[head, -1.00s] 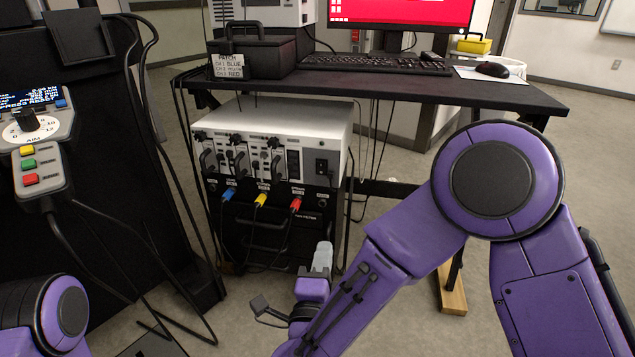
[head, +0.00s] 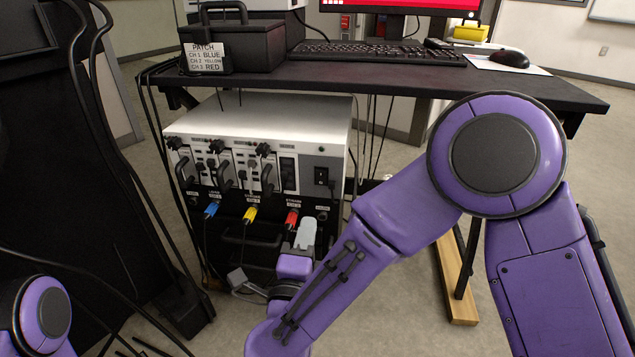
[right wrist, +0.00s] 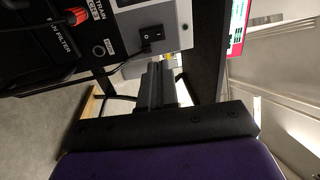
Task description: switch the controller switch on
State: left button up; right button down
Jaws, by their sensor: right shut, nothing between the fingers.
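The controller (head: 260,120) is a pale box under the desk. Its black rocker switch (head: 321,176) sits on a dark plate at the right of its front. The switch (right wrist: 152,33) also shows in the right wrist view, beyond the fingertips and not touched by them. My right gripper (head: 307,231) is shut and empty, below and slightly left of the switch in the head view, in front of the lower dark panel. Its closed fingers (right wrist: 157,72) point toward the controller front in the right wrist view. My left gripper is out of view; only part of the left arm shows.
Blue (head: 211,209), yellow (head: 249,214) and red (head: 292,219) plugs with cables are on the panel below the controller. The desk (head: 400,85) overhangs it, with a keyboard (head: 380,52) and a labelled black box (head: 240,45) on top. Cables hang beside the rack.

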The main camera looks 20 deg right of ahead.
aim_at(321, 173)
jog(key=x, duration=1.3)
